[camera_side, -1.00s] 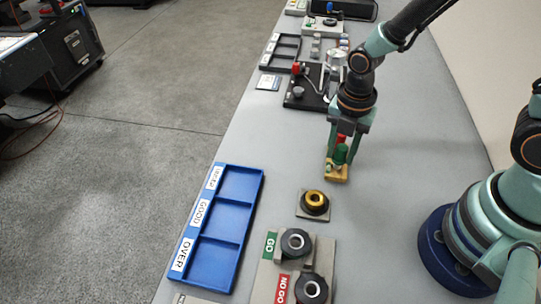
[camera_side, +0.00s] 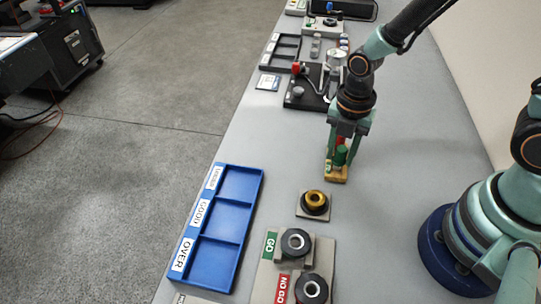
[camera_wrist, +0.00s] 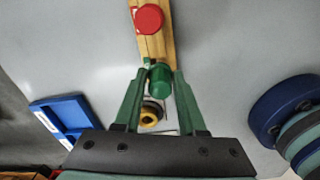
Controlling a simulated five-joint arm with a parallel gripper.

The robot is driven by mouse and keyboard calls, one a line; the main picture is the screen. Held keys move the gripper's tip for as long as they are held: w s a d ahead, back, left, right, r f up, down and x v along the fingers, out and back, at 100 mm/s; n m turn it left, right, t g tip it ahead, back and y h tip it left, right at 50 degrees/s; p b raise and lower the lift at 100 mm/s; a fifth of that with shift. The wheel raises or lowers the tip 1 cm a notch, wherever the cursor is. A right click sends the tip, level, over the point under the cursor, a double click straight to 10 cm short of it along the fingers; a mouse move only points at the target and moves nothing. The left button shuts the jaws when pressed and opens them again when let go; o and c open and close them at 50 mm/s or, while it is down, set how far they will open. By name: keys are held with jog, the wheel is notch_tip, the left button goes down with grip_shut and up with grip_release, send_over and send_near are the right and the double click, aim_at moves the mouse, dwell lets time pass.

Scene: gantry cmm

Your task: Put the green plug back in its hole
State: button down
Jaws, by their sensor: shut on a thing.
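The green plug (camera_side: 340,156) is between the fingers of my gripper (camera_side: 346,150), which is shut on it. The wrist view also shows the green plug (camera_wrist: 160,82) upright between the fingertips (camera_wrist: 160,73), at the near end of a wooden block (camera_wrist: 165,46). In the side view the block (camera_side: 336,175) lies on the bench directly under my gripper. A red plug (camera_wrist: 148,19) stands farther along the block, clear of the fingers. The plug's lower end and the hole are hidden, so I cannot tell how deep it sits.
A brass ring on a square base (camera_side: 315,202) is in front of the block. A blue three-part tray (camera_side: 241,212) lies to the left. GO (camera_side: 295,242) and NO GO (camera_side: 311,288) ring gauges stand nearer the camera. The bench between block and tray is clear.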

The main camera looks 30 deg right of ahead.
aim_at(342, 148)
jog(key=shift+f, duration=0.9)
dwell(0.8)
grip_release()
dwell(0.4)
jog(key=shift+r, duration=0.1)
jog(key=shift+r, duration=3.45)
